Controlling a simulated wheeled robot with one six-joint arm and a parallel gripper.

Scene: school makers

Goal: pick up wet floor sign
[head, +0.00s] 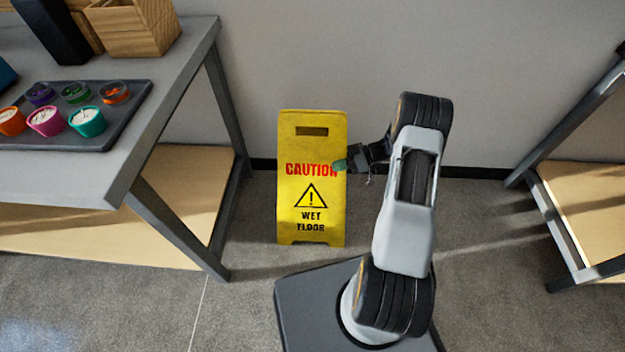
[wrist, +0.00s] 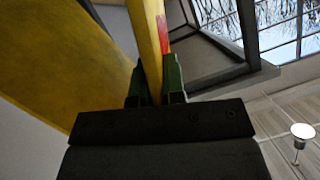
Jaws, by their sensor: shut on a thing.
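The yellow wet floor sign (head: 311,228) stands upright near the wall in the head view, with red CAUTION lettering, a warning triangle and a handle slot at the top. My gripper (head: 342,166) is at the sign's right edge, at the height of the lettering. In the wrist view, the green fingertips of my gripper (wrist: 153,84) are shut on one panel of the sign (wrist: 148,40), seen edge-on between them. Another yellow panel (wrist: 65,55) spreads to the left. Whether the sign's foot touches the floor is hard to tell.
A grey table (head: 165,95) with a dark tray (head: 85,138) of several small colored pots stands at left. A wooden box (head: 135,30) sits at its back. Another metal-framed table (head: 572,150) is at right. Floor (head: 475,240) between is clear.

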